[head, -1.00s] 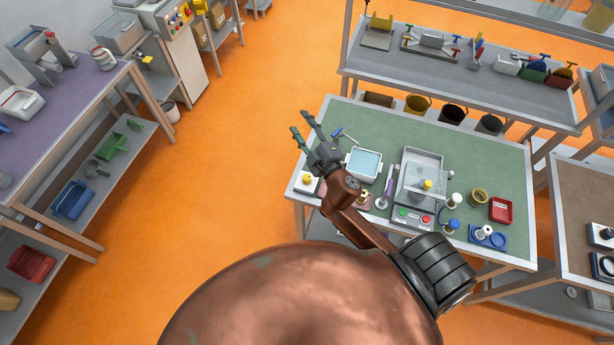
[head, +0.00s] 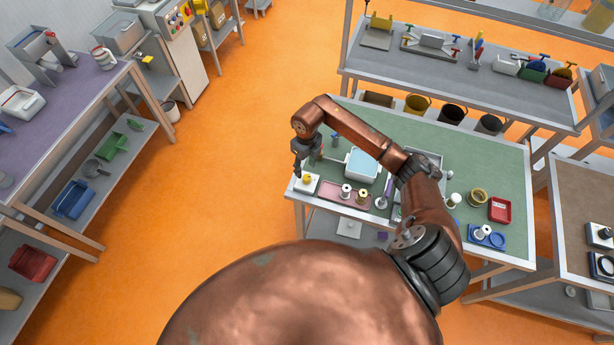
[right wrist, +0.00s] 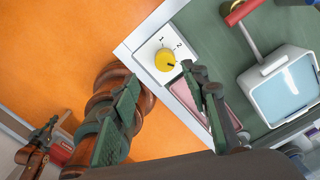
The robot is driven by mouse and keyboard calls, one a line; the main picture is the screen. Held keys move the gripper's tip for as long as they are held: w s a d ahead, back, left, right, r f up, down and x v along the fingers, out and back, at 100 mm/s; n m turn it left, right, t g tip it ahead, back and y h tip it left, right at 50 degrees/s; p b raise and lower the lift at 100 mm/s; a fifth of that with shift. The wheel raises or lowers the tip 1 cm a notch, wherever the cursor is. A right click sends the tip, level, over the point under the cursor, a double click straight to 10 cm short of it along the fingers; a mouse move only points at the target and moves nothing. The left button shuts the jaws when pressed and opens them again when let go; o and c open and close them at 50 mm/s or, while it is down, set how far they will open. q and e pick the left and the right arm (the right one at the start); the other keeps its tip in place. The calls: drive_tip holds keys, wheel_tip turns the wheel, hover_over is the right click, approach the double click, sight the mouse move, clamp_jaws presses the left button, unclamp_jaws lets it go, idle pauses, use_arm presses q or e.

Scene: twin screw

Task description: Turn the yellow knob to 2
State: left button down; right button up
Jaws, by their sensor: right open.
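The yellow knob (head: 307,179) sits on a white plate (head: 300,187) at the green table's left front corner. In the right wrist view the knob (right wrist: 165,60) has the marks 1 and 2 beside it, and a dark spot on its lower right side. My right gripper (head: 297,174) points down just left of the knob in the head view. In the wrist view its open, empty fingers (right wrist: 160,76) stand to either side of the line to the knob, apparently without touching it. My left gripper seems to show small at the wrist view's lower left (right wrist: 42,132); its jaws are unclear.
A pink tray (head: 331,192) with small posts lies right of the plate. Behind it is a white container with a blue surface (head: 362,166). A red-tipped lever (right wrist: 240,12) stands near it in the wrist view. Open orange floor lies left of the table.

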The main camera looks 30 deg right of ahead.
sight(307, 177)
drive_tip(key=shift+s+d+f, duration=0.1)
drive_tip(key=shift+d+f, duration=0.15)
drive_tip(key=shift+d, duration=0.15)
wheel_tip(307, 177, down, 6)
drive_tip(key=shift+a+r+p, duration=0.1)
drive_tip(key=shift+p, duration=0.85)
drive_tip(key=shift+f, duration=0.7)
drive_tip(key=shift+c, duration=0.7)
clamp_jaws()
